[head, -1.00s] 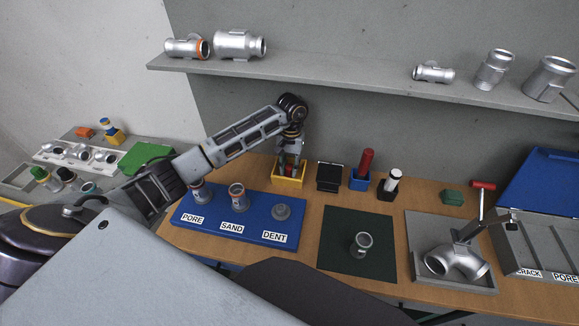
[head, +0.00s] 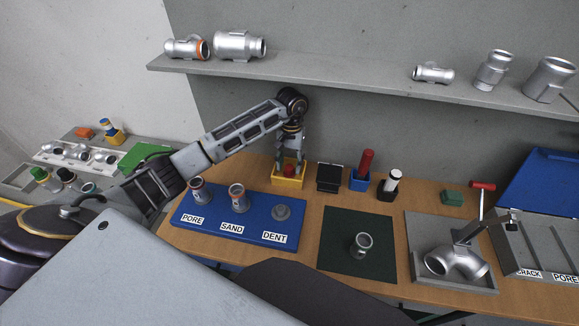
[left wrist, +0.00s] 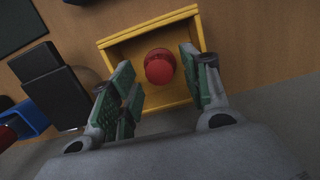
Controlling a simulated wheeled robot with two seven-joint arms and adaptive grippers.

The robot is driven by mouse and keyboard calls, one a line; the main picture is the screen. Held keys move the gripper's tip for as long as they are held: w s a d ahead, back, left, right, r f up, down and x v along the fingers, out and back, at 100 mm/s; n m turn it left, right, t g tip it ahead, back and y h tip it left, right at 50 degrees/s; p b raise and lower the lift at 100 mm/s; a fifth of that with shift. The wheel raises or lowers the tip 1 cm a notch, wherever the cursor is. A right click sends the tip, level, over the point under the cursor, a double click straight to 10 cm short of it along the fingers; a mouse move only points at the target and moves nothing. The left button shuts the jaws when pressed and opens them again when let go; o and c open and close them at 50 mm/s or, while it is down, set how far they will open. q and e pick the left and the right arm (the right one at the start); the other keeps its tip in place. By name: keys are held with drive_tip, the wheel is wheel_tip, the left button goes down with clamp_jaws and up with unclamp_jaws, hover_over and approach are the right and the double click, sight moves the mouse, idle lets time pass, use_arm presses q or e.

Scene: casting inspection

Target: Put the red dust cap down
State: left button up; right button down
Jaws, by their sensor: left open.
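The red dust cap (left wrist: 159,67) stands inside a small yellow box (left wrist: 151,29), seen from above in the left wrist view. My right gripper is not in view.
Right of the box stand a black block (head: 329,177), a blue holder (head: 359,181) with a red-handled item and a black-and-white item (head: 390,185). The blue PORE, SAND, DENT board (head: 208,226) is in front. A shelf (head: 350,75) runs above.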

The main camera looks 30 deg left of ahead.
sight(290, 165)
use_arm(q)
drive_tip(key=shift+w+r, duration=0.15)
drive_tip(key=shift+r, duration=1.25)
drive_tip(key=shift+w+r, duration=0.15)
drive_tip(key=shift+r, duration=1.25)
